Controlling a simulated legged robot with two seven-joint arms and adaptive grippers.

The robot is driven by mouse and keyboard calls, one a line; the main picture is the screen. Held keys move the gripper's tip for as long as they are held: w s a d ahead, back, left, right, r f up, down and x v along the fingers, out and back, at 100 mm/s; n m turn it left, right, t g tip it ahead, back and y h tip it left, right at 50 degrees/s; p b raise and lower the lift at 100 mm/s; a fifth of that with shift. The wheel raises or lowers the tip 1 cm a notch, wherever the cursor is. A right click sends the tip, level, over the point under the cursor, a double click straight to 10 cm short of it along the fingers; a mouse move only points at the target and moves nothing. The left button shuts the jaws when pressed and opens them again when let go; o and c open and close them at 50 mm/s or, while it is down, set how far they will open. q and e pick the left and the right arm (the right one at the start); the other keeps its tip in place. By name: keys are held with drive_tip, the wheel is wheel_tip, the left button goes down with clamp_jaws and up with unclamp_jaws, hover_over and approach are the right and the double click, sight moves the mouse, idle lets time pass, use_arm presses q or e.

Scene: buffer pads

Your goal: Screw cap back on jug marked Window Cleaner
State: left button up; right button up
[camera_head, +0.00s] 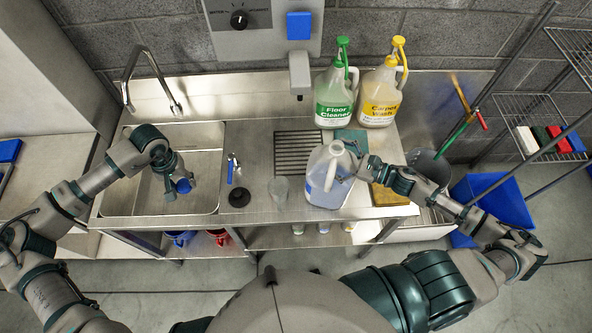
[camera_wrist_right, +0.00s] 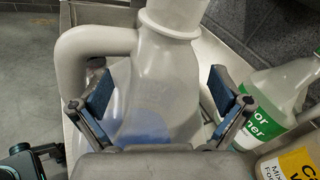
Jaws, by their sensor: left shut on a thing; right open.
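The white jug (camera_head: 322,186) with a bluish lower part stands on the steel counter, with its neck uncapped; its label is not readable. In the right wrist view the jug (camera_wrist_right: 168,75) stands between the spread fingers of my right gripper (camera_wrist_right: 160,97), its handle to the left. In the head view my right gripper (camera_head: 356,163) is at the jug's right side, open. My left gripper (camera_head: 178,178) is shut on a blue cap (camera_head: 183,186), held over the sink basin, well left of the jug.
A Floor Cleaner jug (camera_head: 334,98) and a Carpet Wash jug (camera_head: 379,97) stand at the back. A clear cup (camera_head: 279,188), a black round piece (camera_head: 239,197) and a blue-handled tool (camera_head: 231,170) lie between sink (camera_head: 208,135) and jug. A faucet (camera_head: 150,72) rises behind the sink.

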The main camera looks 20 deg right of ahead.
sight(338, 142)
drive_tip(key=shift+w+a, duration=0.2)
drive_tip(key=shift+a, duration=0.1)
drive_tip(key=shift+r, duration=0.1)
drive_tip(key=c, duration=1.7)
drive_tip(key=shift+c, duration=0.2)
drive_tip(key=shift+r, duration=0.2)
use_arm(q)
drive_tip(key=shift+d, duration=0.1)
use_arm(e)
drive_tip(key=shift+d+r, duration=0.1)
drive_tip(key=shift+r, duration=1)
drive_tip(key=shift+c, duration=0.2)
use_arm(q)
drive_tip(key=shift+r, duration=0.25)
use_arm(e)
wheel_tip(338, 142, up, 12)
drive_tip(key=shift+f, duration=0.25)
use_arm(q)
drive_tip(key=shift+r+p, duration=0.6)
drive_tip(key=shift+p, duration=0.25)
use_arm(e)
drive_tip(key=shift+w+r, duration=0.1)
drive_tip(key=shift+r, duration=1.8)
